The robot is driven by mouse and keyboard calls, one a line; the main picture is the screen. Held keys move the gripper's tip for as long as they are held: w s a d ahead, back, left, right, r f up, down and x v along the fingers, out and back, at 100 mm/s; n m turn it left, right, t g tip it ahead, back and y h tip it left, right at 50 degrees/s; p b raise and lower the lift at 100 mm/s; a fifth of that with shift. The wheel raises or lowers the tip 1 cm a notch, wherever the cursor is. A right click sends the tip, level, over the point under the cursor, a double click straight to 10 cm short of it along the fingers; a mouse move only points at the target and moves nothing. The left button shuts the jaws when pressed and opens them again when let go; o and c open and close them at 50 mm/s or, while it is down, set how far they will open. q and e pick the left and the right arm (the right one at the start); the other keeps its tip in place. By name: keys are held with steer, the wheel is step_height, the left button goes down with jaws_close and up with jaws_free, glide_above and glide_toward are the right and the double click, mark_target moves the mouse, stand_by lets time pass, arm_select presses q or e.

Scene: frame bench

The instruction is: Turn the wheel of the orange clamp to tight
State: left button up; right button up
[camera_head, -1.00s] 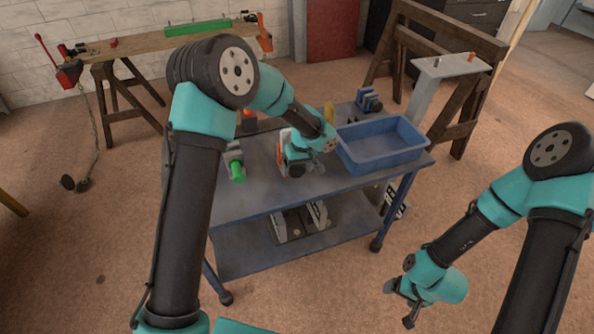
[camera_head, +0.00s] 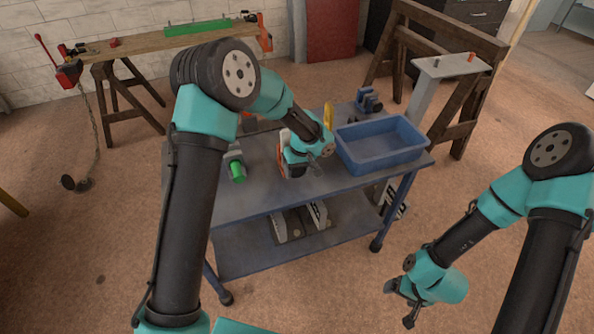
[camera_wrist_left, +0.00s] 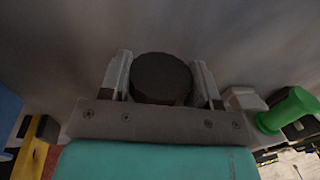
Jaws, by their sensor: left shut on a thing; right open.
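The orange clamp (camera_head: 281,158) stands on the blue cart, mostly hidden behind my left gripper (camera_head: 297,165) in the head view. In the left wrist view, its dark round wheel (camera_wrist_left: 162,78) sits between the two fingers of my left gripper (camera_wrist_left: 163,85). The fingers are shut on the wheel from both sides. The rest of the clamp is hidden in the wrist view, and the wheel's tightness cannot be read. My right gripper (camera_head: 402,300) is open and empty, low at the right, away from the cart.
A blue bin (camera_head: 380,162) stands close on the right. A blue clamp (camera_head: 369,101) and a yellow piece (camera_head: 329,115) are behind. The cart's front is clear.

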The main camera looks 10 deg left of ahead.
arm_select(q)
steer(key=shift+y, duration=0.3)
steer(key=shift+g+y, duration=0.8)
steer(key=shift+y, duration=0.1)
steer(key=o, duration=0.9)
steer(key=v, duration=1.7)
steer(key=shift+d+r, duration=0.1)
steer(key=shift+r, duration=0.1)
